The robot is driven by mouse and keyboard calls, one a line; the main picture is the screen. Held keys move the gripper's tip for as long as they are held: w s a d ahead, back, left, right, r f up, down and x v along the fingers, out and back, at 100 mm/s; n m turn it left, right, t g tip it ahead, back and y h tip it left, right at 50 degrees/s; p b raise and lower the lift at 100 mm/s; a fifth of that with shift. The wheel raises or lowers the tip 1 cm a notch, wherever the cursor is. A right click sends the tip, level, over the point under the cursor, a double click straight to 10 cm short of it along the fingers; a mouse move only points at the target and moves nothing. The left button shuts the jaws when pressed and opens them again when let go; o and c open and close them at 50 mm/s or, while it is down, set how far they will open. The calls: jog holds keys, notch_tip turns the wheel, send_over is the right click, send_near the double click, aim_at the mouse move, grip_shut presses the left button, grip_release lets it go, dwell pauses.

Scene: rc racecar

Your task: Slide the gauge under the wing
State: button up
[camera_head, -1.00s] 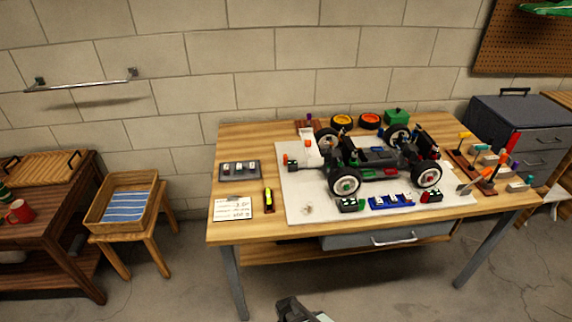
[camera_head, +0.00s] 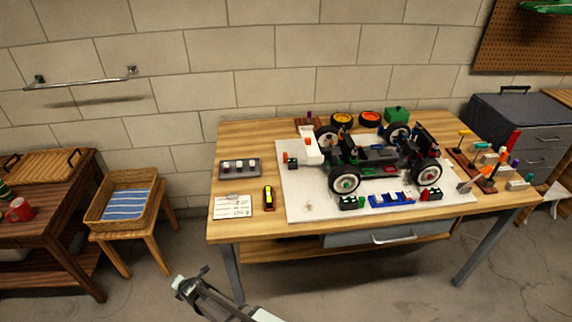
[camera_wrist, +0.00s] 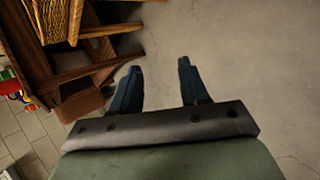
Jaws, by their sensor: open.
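The racecar (camera_head: 378,155) stands on a white mat on the wooden table. A white piece with an orange tip, which looks like its front wing (camera_head: 310,150), is at the car's left end. A dark upright piece, possibly a rear wing (camera_head: 430,142), is at its right end. My gripper (camera_head: 192,278) is open and empty, in front of and below the table's left front edge. In the wrist view its two fingers (camera_wrist: 157,68) are apart over bare floor.
A grey tray (camera_head: 240,169) and a paper card (camera_head: 232,207) lie at the table's left. Small block parts (camera_head: 385,201) line the mat's front. A tool rack (camera_head: 490,168) stands at the right. A stool with a basket (camera_head: 124,205) is left of the table.

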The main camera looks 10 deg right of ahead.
jog(key=w+r+n+t+y, duration=0.1)
jog(key=w+r+t, duration=0.1)
jog(key=w+r, duration=0.55)
jog(key=w+r+n+t+y, duration=0.15)
jog(key=w+r, duration=0.35)
jog(key=r, duration=0.5)
jog(key=w+d+r+t+h, duration=0.1)
jog(key=w+d+r+t, duration=0.1)
jog(key=w+d+r, duration=0.4)
jog(key=w+d+r+t+h, duration=0.15)
jog(key=d+r, duration=0.25)
jog(key=r, duration=0.4)
jog(key=w+d+r+n+t+h, duration=0.1)
jog(key=w+d+r, duration=0.15)
jog(key=d, duration=0.55)
jog(key=w+d+r+n+h, duration=0.1)
jog(key=d+r, duration=0.3)
jog(key=d, duration=0.4)
jog(key=n+h, duration=0.2)
jog(key=h, duration=0.2)
send_near(286, 153)
jog(key=shift+m+g, duration=0.25)
jog(key=shift+g, duration=0.15)
jog(key=x, duration=0.7)
jog(key=shift+w+a+r, duration=0.1)
jog(key=shift+w, duration=0.3)
jog(key=shift+c, duration=0.2)
grip_shut()
